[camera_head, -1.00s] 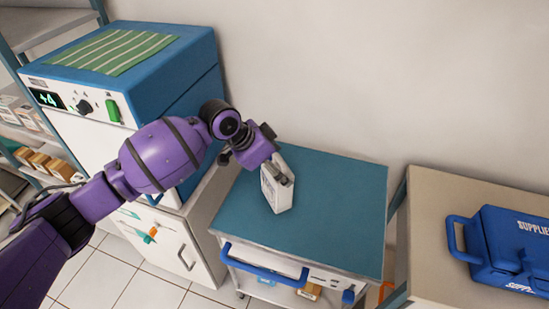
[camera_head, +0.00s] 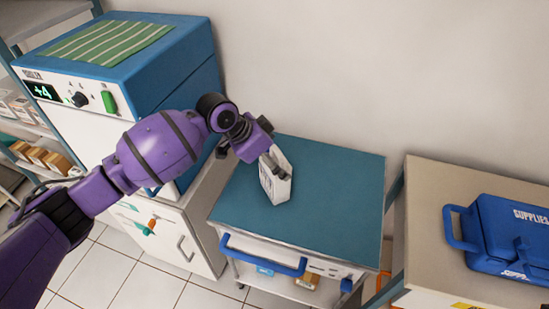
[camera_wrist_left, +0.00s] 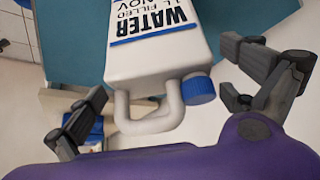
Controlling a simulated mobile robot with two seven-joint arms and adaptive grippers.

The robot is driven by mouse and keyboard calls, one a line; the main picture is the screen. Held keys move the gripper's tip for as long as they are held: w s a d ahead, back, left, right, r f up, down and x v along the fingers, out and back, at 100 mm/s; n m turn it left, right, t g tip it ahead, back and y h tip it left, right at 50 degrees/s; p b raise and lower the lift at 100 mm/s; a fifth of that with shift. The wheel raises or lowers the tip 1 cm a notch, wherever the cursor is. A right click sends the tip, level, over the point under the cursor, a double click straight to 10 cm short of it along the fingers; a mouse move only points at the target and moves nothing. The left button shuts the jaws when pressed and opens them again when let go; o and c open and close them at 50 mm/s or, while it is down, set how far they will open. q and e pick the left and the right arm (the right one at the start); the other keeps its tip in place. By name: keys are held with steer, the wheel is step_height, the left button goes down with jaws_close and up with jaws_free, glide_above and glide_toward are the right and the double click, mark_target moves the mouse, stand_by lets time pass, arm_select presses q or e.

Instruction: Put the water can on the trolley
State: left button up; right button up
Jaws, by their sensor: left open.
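The water can (camera_head: 275,188) is a white, flat-sided can that stands on the teal top of the trolley (camera_head: 325,205). In the left wrist view the can (camera_wrist_left: 155,55) shows its WATER label upside down, a looped white handle and a blue cap (camera_wrist_left: 198,89). My left gripper (camera_head: 268,160) is at the can's upper end. Its two fingers are spread wide in the wrist view, one on each side of the can's handle end, with gaps to it. The can's far side is hidden. My right gripper is not in view.
A blue and white machine (camera_head: 150,75) with a striped green cloth (camera_head: 110,47) stands left of the trolley. A blue supplies case (camera_head: 505,240) sits on a beige surface (camera_head: 430,215) to the right. The trolley top right of the can is clear.

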arm_select(q)
steer(key=v, duration=1.2)
steer(key=shift+p, duration=0.3)
steer(key=shift+r, duration=0.1)
